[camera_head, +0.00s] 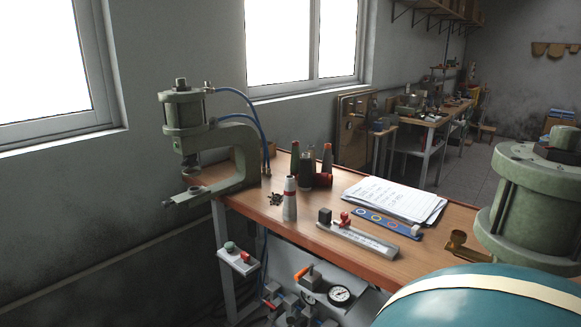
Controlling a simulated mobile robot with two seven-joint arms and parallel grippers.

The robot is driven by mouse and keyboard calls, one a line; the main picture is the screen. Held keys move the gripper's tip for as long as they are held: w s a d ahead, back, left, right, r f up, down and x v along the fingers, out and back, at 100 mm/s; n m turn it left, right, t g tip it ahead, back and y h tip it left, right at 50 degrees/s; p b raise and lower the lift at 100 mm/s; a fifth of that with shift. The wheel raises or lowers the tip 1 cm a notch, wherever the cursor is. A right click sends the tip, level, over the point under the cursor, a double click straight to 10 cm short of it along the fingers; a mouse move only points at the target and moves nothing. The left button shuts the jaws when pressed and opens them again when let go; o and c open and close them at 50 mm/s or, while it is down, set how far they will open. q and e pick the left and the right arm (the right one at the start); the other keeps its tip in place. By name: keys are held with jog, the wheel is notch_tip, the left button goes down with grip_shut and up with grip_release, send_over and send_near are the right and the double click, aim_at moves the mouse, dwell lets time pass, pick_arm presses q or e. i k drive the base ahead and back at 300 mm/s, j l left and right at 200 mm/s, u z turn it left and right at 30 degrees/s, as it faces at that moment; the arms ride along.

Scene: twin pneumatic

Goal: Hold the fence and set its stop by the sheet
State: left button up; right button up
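A pale metal bar with scale markings, which looks like the fence (362,241), lies on the wooden bench in front of the papers. A red knob or clamp (344,219), which may be its stop, sits near its left end. A dark block (324,215) stands at that end. A written sheet (385,194) lies on a stack of papers behind the bar. A blue strip with coloured rings (386,224) lies between the sheet and the bar. Neither of my grippers is in view.
A green press (244,145) stands at the bench's left end, and another (530,198) at the right. Several bottles (290,200) and small dark parts (275,199) stand left of the papers. A teal rounded shape (470,300) blocks the lower right. A gauge (340,295) hangs below.

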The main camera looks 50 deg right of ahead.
aim_at(344, 215)
jog(key=i+z, duration=0.2)
jog(key=i, duration=0.6)
jog(key=i+j+z, duration=0.2)
jog(key=i, duration=0.6)
jog(key=i+u, duration=0.1)
jog(key=u, duration=0.4)
jog(key=i+l+u, duration=0.1)
jog(key=u, duration=0.4)
jog(key=l+u, duration=0.15)
jog(key=u, duration=5.85)
jog(key=k, duration=0.05)
